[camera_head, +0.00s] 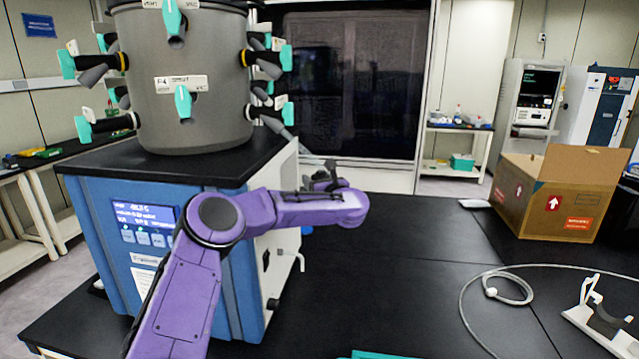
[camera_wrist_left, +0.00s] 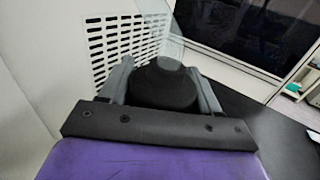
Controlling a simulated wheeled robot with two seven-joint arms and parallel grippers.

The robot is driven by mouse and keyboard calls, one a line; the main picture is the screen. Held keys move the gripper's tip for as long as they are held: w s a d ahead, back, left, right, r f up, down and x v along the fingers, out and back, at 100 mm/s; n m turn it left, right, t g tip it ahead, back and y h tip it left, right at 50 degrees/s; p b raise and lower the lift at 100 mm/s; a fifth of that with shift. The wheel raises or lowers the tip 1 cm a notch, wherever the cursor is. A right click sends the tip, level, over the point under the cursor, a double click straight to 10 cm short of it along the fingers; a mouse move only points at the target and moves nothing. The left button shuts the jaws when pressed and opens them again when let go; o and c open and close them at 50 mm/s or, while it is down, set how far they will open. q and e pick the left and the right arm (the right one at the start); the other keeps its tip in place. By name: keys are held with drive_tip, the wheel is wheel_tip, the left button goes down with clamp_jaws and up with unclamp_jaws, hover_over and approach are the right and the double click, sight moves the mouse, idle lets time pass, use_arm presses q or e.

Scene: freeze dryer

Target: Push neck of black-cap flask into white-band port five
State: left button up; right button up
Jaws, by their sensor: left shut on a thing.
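My left gripper (camera_wrist_left: 162,82) is shut on the black cap (camera_wrist_left: 160,88) of a flask. The clear flask body (camera_wrist_left: 172,45) shows faintly beyond the cap in the left wrist view. In the head view my left gripper (camera_head: 328,174) is small and partly hidden by my purple wrist, right of the freeze dryer's grey drum (camera_head: 225,110). The lower right port (camera_head: 270,115) with a teal valve is up and left of the gripper. I cannot read its number, and its band is unclear. I cannot tell whether the flask neck touches a port. My right gripper is out of view.
The drum carries several teal-valved ports and stands on a blue cabinet (camera_head: 105,235) with a black top. A cardboard box (camera_head: 535,195), a coiled white cable (camera_head: 510,290) and a white device (camera_head: 600,320) lie right on the black table. The table's middle is clear.

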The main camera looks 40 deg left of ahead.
use_arm(q)
drive_tip(key=shift+s+a+r+b, duration=0.3)
drive_tip(key=shift+a+r, duration=0.1)
drive_tip(key=shift+r, duration=0.15)
drive_tip(key=shift+s+a+r+b, duration=0.25)
drive_tip(key=shift+a+r, duration=0.15)
drive_tip(key=shift+r, duration=0.1)
idle(1.1)
drive_tip(key=o, duration=1.3)
drive_tip(key=shift+o, duration=1.3)
drive_tip(key=shift+s+a, duration=0.15)
drive_tip(key=shift+d+f+b, duration=0.2)
drive_tip(key=shift+d+b, duration=0.15)
drive_tip(key=shift+d, duration=0.1)
drive_tip(key=b+v, duration=0.4)
drive_tip(key=v, duration=0.5)
drive_tip(key=shift+s+d+r, duration=0.2)
drive_tip(key=shift+s+d, duration=0.05)
drive_tip(key=shift+s, duration=0.1)
